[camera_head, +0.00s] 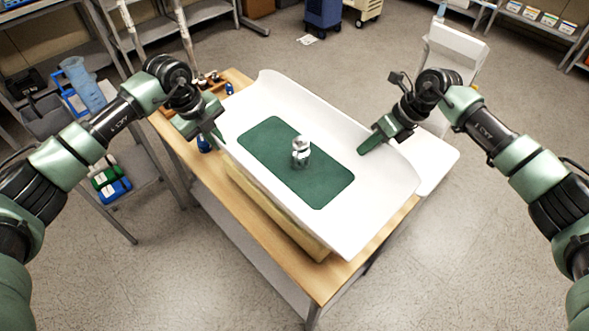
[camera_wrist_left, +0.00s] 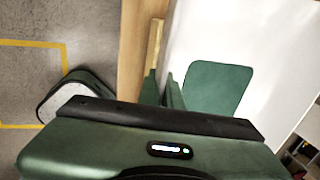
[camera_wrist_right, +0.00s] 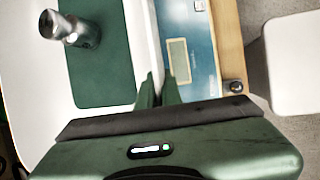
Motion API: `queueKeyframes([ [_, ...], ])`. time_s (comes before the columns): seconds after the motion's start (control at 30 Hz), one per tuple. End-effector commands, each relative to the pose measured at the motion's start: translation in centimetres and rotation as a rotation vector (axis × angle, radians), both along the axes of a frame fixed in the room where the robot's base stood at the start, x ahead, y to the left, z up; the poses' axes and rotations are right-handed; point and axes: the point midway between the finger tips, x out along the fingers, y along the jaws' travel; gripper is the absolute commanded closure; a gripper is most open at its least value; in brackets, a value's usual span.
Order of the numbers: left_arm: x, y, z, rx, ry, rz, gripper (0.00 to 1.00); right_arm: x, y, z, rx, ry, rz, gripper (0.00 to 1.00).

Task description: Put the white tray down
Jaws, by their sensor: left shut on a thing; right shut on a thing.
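The white tray (camera_head: 262,92) has raised, curved side edges and a green mat (camera_head: 325,188) in its middle. A small shiny metal-and-clear vessel (camera_head: 301,153) stands upright on the mat. My left gripper (camera_head: 217,134) is shut on the tray's left edge, which also shows in the left wrist view (camera_wrist_left: 240,35). My right gripper (camera_head: 368,147) is shut on the tray's right edge, seen also in the right wrist view (camera_wrist_right: 139,40). The tray is over the wooden table (camera_head: 222,200). I cannot tell whether it touches what is under it.
A pale yellowish block (camera_head: 272,215) shows under the tray. A blue-faced panel (camera_wrist_right: 190,45) shows beside the tray in the right wrist view. A white chair (camera_head: 452,52) stands behind on the right. A cart with bins (camera_head: 110,185) stands left. The floor in front is clear.

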Motion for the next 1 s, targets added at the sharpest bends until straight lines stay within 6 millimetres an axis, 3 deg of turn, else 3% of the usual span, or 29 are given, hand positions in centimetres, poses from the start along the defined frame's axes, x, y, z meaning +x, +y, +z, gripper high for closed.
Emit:
queueKeyframes([
  [0.37, 0.1, -0.3, -0.3, -0.006, -0.004, -0.002, 1.00, 0.1, 0.4, -0.1, 0.008, -0.006, 0.005, 1.00],
  [1.0, 0.1, -0.3, -3.9, -0.006, -0.004, -0.002, 1.00, 0.1, 0.4, -3.7, 0.009, -0.007, 0.004, 1.00],
])
